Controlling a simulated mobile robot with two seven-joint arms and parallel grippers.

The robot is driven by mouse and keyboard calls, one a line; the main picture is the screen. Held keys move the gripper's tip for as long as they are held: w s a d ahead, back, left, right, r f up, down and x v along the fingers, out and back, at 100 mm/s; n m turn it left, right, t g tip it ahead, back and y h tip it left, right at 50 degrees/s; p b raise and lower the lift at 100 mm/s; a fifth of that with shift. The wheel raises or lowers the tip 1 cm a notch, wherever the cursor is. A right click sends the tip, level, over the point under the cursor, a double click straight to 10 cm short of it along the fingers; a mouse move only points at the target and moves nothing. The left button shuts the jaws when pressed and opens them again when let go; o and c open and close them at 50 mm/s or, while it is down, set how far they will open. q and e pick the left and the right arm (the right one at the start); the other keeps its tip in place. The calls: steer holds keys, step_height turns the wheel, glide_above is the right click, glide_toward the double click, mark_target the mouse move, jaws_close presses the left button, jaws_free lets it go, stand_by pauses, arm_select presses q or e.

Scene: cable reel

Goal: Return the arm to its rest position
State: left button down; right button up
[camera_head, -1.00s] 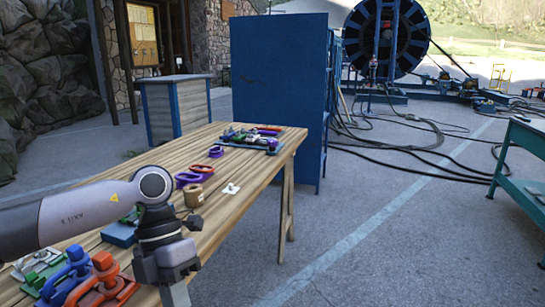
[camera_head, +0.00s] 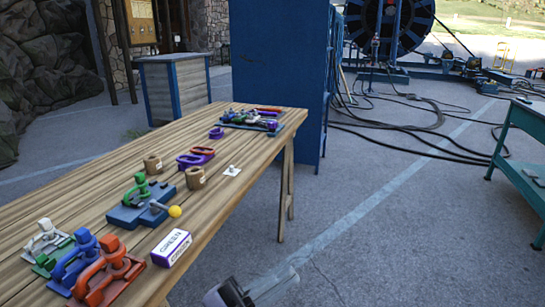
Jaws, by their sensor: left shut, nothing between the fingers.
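My left gripper (camera_head: 268,286) shows at the bottom edge of the head view. It is shut and empty, low in front of the wooden table (camera_head: 235,160) and apart from it, to the right of its near end. Only part of the gripper is in view; the rest of the left arm is out of the picture. My right gripper is not in view.
On the table stand white, blue and orange clamps (camera_head: 108,272), a white-and-purple box (camera_head: 171,248), a blue base with a yellow-knobbed lever (camera_head: 140,208) and brown rolls (camera_head: 195,178). A blue cabinet (camera_head: 280,80) stands behind. Open pavement lies right of the table.

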arm_select(q)
steer(key=a+f+n+t+y+p, duration=0.1)
steer(key=a+f+n+t+y, duration=0.6)
steer(key=a+f+n+y, duration=0.8)
steer(key=s+a+f+n+g+y, duration=0.2)
steer(key=s+a+f+n, duration=0.1)
steer(key=s+f, duration=0.3)
steer(key=s+a+f+n+g+y, duration=0.2)
steer(key=s+a+f+g, duration=0.1)
steer(key=s+f, duration=0.3)
steer(key=shift+a+f+n+g, duration=0.15)
steer(key=shift+f+n+g, duration=0.2)
steer(key=shift+f, duration=0.3)
